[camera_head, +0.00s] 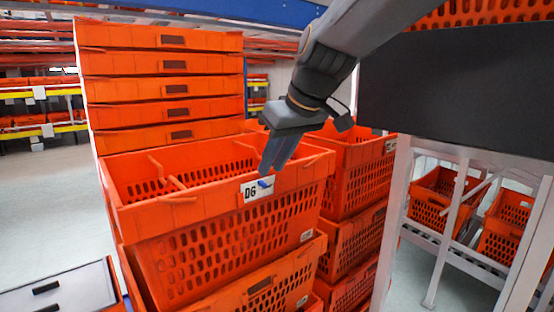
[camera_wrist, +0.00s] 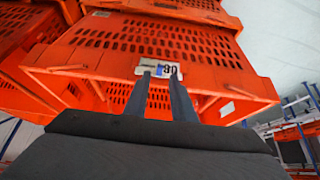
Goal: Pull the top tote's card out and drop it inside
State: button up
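The top tote (camera_head: 170,214) is an orange open crate with slotted walls, and it looks empty from here. Its white card (camera_head: 249,192), marked "DG" with a blue patch, sits on the upper front wall just below the rim. In the wrist view the card (camera_wrist: 172,68) appears upside down. My gripper (camera_head: 267,172) points down at the card's right part, just outside the front wall. In the wrist view my gripper (camera_wrist: 160,78) has its two fingers apart, either side of the blue patch. I cannot tell whether the fingertips touch the card.
More orange totes (camera_head: 272,285) are stacked below, with another stack (camera_head: 362,170) close on the right. A tall stack of totes (camera_head: 165,85) stands behind on the left. A white rack post (camera_head: 395,215) and a dark panel (camera_head: 455,90) are at the right. Floor shows at far left.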

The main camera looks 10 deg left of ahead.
aim_at(263, 182)
jog(key=shift+b+x, duration=1.3)
jog(key=shift+x, duration=1.7)
grip_shut()
jog(key=shift+r, duration=0.1)
jog(key=shift+s+d+r+p, duration=0.1)
jog(key=shift+r+p, duration=0.9)
jog(key=shift+r, duration=0.45)
jog(key=shift+s+d+r+p, duration=0.1)
jog(key=shift+d+r+p, duration=0.05)
jog(key=shift+r+p, duration=1.1)
jog(key=shift+r+b, duration=0.15)
jog(key=shift+b, duration=0.15)
